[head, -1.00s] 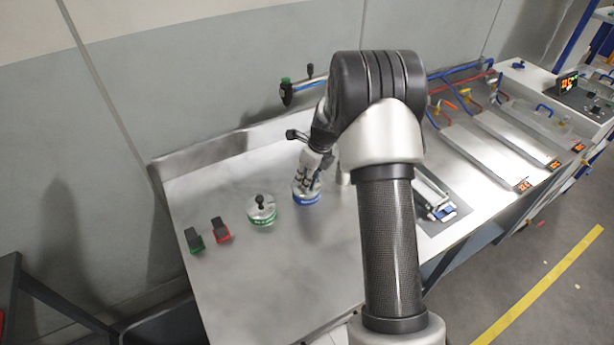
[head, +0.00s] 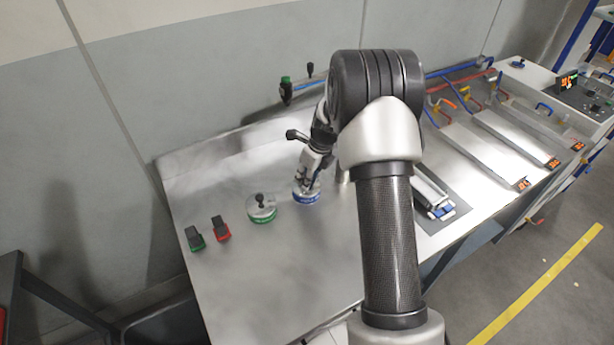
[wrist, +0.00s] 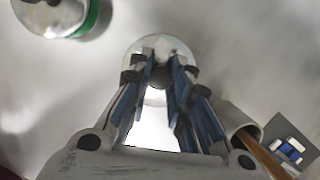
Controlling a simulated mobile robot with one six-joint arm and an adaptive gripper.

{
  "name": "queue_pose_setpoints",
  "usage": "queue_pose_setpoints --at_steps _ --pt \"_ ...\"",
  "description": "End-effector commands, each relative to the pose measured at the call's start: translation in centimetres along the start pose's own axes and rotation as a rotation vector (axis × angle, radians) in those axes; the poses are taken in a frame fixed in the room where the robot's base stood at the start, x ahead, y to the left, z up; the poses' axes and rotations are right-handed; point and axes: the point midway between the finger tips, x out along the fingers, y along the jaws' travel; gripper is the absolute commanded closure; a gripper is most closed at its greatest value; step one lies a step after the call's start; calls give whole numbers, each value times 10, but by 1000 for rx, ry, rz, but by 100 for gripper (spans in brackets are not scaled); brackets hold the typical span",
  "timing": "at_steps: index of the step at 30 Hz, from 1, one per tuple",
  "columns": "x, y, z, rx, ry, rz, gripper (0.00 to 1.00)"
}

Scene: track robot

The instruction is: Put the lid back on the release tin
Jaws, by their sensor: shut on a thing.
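A round tin with a blue band (head: 306,199) stands on the steel bench in the head view, under my gripper (head: 309,186). In the wrist view my gripper (wrist: 160,72) is shut on the dark knob of a round silver lid (wrist: 160,42). The fingers hide most of the knob. I cannot tell whether the lid is seated on the blue-banded tin or just above it. A second tin with a green band (head: 263,216) stands to the left, with a silver lid and black knob on top; it also shows in the wrist view (wrist: 85,20).
A green-based block (head: 194,239) and a red-based block (head: 220,229) stand at the bench's left. A pale cylinder (wrist: 235,118) stands close right of my gripper. A dark mat with small blue-and-white parts (head: 440,211) lies further right. The bench front (head: 270,285) is clear.

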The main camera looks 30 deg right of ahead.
Motion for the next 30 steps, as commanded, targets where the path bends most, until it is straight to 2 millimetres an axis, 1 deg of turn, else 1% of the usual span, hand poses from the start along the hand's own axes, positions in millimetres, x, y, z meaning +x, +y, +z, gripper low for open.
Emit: queue_pose_setpoints --at_steps 29,30 --pt "0 0 0 0 0 -1 100" --pt "0 0 0 0 0 -1 80"
